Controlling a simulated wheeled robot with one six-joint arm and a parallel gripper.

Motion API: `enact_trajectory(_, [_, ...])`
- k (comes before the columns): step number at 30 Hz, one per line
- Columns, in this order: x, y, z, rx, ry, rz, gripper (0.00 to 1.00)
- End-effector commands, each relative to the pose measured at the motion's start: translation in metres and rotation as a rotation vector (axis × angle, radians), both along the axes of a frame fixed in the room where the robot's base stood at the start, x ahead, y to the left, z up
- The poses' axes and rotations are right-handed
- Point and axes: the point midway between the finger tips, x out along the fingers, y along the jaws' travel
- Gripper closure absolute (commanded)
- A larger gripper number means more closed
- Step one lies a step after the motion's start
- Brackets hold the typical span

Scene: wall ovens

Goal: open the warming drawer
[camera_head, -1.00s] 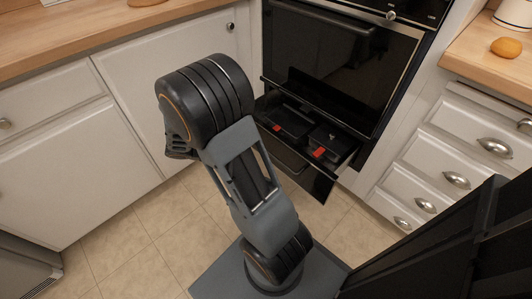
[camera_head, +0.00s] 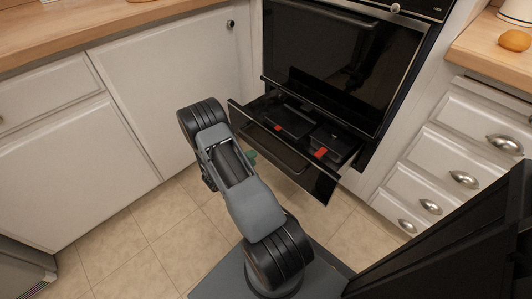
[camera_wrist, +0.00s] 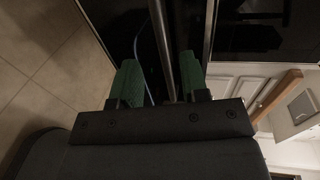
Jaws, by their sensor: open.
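The warming drawer (camera_head: 318,184) sits below the oven and stands partly pulled out, its dark front tilted across the head view. Inside it are black items with red tags (camera_head: 321,153). My gripper shows in the head view only as a green bit (camera_head: 250,157) behind my arm, close to the drawer front. In the wrist view my gripper (camera_wrist: 160,76) is open, with one green finger on each side of a slim bar (camera_wrist: 161,40). The bar looks like the drawer's handle or front edge. I cannot tell whether the fingers touch it.
The black oven (camera_head: 340,65) is above the drawer. White cabinets (camera_head: 175,95) stand at the left, and white drawers with cup handles (camera_head: 463,179) stand at the right. The tiled floor (camera_head: 155,235) is clear at the left.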

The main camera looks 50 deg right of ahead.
Motion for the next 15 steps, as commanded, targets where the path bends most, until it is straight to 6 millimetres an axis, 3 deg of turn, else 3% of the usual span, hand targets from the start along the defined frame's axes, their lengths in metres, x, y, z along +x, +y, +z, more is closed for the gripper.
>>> enact_trajectory(6, [-0.004, -0.042, -0.011, 0.0, -0.003, -0.005, 0.59])
enact_trajectory(15, [-0.005, -0.077, -0.017, 0.001, -0.004, -0.002, 0.59])
